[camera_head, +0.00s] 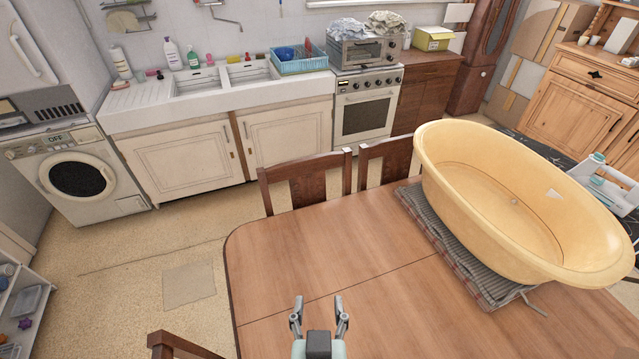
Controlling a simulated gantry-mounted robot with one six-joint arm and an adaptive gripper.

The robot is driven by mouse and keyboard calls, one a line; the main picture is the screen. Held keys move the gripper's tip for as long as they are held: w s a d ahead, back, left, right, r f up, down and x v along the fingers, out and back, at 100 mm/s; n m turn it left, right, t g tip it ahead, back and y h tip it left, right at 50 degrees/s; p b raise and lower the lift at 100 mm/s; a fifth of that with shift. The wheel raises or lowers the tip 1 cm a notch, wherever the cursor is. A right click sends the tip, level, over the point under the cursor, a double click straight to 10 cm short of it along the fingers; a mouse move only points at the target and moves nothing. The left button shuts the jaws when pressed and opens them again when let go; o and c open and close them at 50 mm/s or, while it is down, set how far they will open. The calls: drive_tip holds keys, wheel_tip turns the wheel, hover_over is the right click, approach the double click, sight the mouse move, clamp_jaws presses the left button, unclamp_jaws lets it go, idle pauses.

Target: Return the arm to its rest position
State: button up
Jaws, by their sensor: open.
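My gripper (319,308) is at the bottom centre of the head view, above the near part of the wooden table (300,250). Its two fingers are apart and point away toward the far side of the table. Nothing shows between the fingers. The rest of my arm is cut off by the bottom edge.
A yellow tub (500,190) rests on a grey striped cloth (452,244) at the table's right. Two chairs (310,182) stand at the far edge, and another chair (172,345) is at bottom left. The table's left and middle are clear.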

wheel_tip(320, 180, up, 22)
drive_tip(key=p, duration=2)
drive_tip(key=shift+r+p, duration=0.25)
drive_tip(key=shift+p, duration=0.05)
drive_tip(key=shift+d, duration=0.1)
